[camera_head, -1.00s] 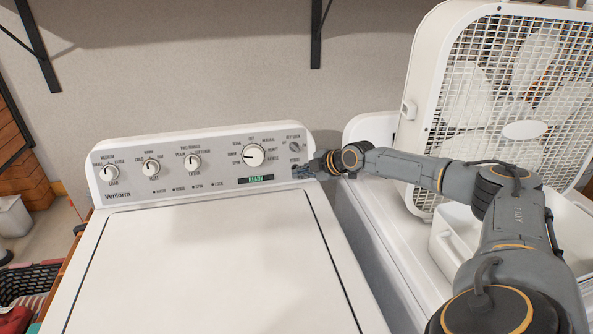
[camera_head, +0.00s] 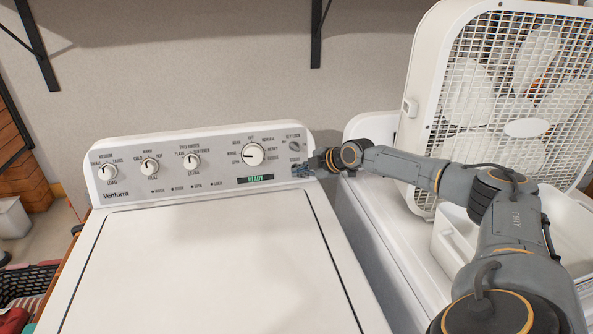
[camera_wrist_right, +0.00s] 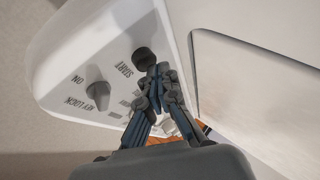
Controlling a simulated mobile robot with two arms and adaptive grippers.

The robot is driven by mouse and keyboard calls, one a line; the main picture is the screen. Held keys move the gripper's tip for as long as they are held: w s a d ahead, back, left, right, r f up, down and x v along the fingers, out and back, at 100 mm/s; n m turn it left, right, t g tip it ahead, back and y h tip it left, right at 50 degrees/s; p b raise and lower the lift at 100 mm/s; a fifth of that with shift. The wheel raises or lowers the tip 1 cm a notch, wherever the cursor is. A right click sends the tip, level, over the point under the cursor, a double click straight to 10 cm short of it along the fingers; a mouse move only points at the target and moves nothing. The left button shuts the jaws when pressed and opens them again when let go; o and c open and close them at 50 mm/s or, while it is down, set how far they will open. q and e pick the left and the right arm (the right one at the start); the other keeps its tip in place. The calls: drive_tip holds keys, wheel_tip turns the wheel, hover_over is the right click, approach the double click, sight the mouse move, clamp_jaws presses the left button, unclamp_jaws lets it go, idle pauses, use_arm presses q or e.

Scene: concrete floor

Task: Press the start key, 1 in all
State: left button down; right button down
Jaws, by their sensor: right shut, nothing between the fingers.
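The start key is a dark round button (camera_wrist_right: 143,57) beside the word START on the washer's control panel (camera_head: 220,175), in the right wrist view. In the head view my right gripper covers that spot at the panel's right end. My right gripper (camera_wrist_right: 158,72) is shut and empty, its fingertips right by the key. I cannot tell whether they touch it. It also shows in the head view (camera_head: 301,168). The washer's display (camera_head: 255,179) reads READY in green. My left gripper is in no view.
The key lock knob (camera_wrist_right: 97,97) sits close to the start key; several dials, such as the large cycle dial (camera_head: 253,154), line the panel. A white box fan (camera_head: 427,100) stands right of the washer, behind my right arm. The washer lid (camera_head: 200,265) is clear.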

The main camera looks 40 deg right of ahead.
drive_tip(key=shift+w+d+f+b, duration=0.1)
drive_tip(key=shift+w+d+b, duration=0.15)
drive_tip(key=shift+b, duration=0.2)
idle(0.3)
drive_tip(key=shift+a, duration=0.1)
idle(0.3)
drive_tip(key=shift+s+a+r+p, duration=0.2)
drive_tip(key=shift+s+p, duration=0.15)
drive_tip(key=shift+p, duration=0.05)
drive_tip(key=shift+s+a, duration=0.15)
drive_tip(key=shift+s, duration=0.15)
drive_tip(key=shift+s+a+r+p, duration=0.25)
drive_tip(key=shift+s+p, duration=0.1)
drive_tip(key=shift+p, duration=0.3)
drive_tip(key=shift+s+a+r+p, duration=0.3)
drive_tip(key=shift+s+p, duration=0.25)
drive_tip(key=shift+s, duration=0.05)
drive_tip(key=shift+s+a+r+p, duration=0.25)
drive_tip(key=shift+s+p, duration=0.25)
drive_tip(key=shift+s, duration=0.05)
drive_tip(key=shift+s+a+p, duration=0.3)
drive_tip(key=shift+s+p, duration=0.15)
drive_tip(key=shift+s, duration=0.15)
